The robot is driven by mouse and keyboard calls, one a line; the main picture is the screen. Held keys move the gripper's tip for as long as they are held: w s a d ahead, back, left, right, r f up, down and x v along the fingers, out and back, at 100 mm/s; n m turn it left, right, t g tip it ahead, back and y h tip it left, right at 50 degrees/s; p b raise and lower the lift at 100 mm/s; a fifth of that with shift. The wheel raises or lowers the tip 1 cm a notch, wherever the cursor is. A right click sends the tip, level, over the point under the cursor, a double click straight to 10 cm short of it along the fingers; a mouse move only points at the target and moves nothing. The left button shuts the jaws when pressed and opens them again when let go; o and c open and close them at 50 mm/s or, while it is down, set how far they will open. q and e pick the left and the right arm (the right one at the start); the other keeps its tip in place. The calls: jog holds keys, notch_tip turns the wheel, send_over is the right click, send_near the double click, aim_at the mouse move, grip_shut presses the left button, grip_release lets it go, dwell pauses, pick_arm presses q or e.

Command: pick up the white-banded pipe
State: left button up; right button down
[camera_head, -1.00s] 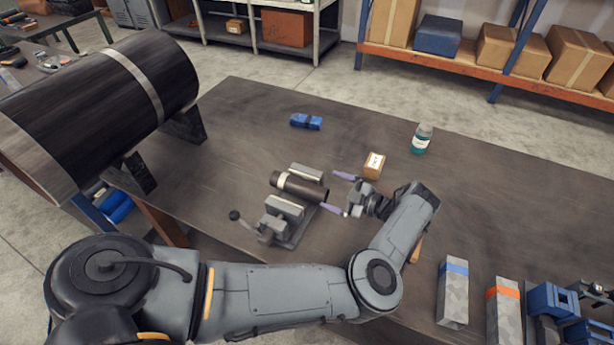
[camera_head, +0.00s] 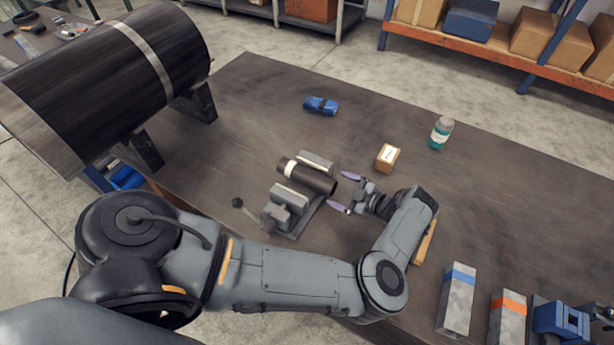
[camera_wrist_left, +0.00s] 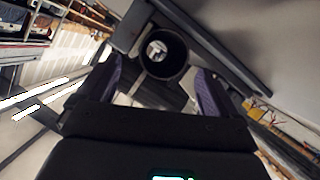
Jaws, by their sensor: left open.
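The small dark pipe (camera_head: 316,180) has a white band near its left end. It lies in a grey vise (camera_head: 292,200), between the jaws, with its right end sticking out. My left gripper (camera_head: 346,191) is open, with purple fingertips at the pipe's right end, one on the far side and one on the near side. I cannot tell whether either finger touches it. In the left wrist view the pipe's round open end (camera_wrist_left: 163,53) faces me, just beyond and between the open fingers (camera_wrist_left: 157,88). My right gripper is not in view.
A large black cylinder (camera_head: 110,85) with a pale band rests on supports at the left. A small cardboard box (camera_head: 387,158), a bottle (camera_head: 441,133) and a blue object (camera_head: 320,105) stand behind the vise. Grey blocks with blue (camera_head: 457,300) and orange bands are front right.

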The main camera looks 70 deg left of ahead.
aim_at(334, 188)
pick_arm(q)
jog(key=x, duration=0.3)
jog(key=shift+s+f, duration=0.1)
jog(key=shift+f, duration=0.25)
jog(key=shift+s+a+f, duration=0.1)
jog(key=shift+s+a, duration=0.05)
jog(key=shift+a, duration=0.2)
jog(key=c, duration=1.5)
jog(key=shift+c, duration=0.2)
jog(key=shift+r, duration=0.25)
